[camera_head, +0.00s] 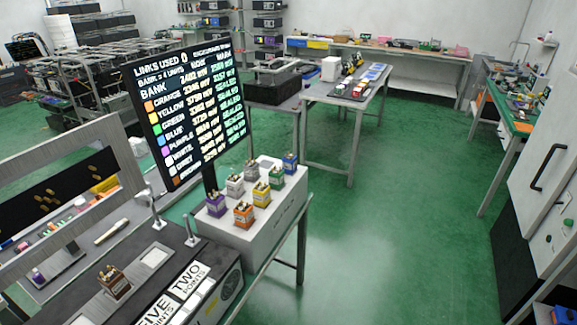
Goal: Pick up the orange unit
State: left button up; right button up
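The orange unit (243,215) is a small block with pale terminals on top. It stands upright at the near edge of a light grey box (272,220), among several similar units. The purple unit (216,205) is to its left and the yellow unit (261,194) is behind it to the right. Green (276,178) and blue (290,162) units stand farther back right, with pale units behind. Neither of my grippers shows in the head view.
A display screen (190,108) on a post rises behind the units. A brown unit (114,284) stands on the dark bench at lower left, near cards reading FIVE and TWO (182,283). Green floor (390,240) lies open to the right. A white cabinet (545,180) stands at far right.

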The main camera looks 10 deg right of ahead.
aim_at(243, 212)
jog(key=i+l, duration=0.25)
jog(key=l, duration=0.2)
jog(key=i+l, duration=0.25)
jog(key=l, duration=0.15)
jog(key=i+l, duration=0.3)
jog(key=l, duration=0.15)
jog(key=u, duration=0.4)
jog(key=l+u, duration=0.1)
jog(key=u, duration=0.35)
jog(key=l+u, duration=0.1)
jog(key=u, duration=0.3)
jog(key=l+u, duration=0.1)
jog(key=u, duration=0.35)
jog(key=i, duration=0.05)
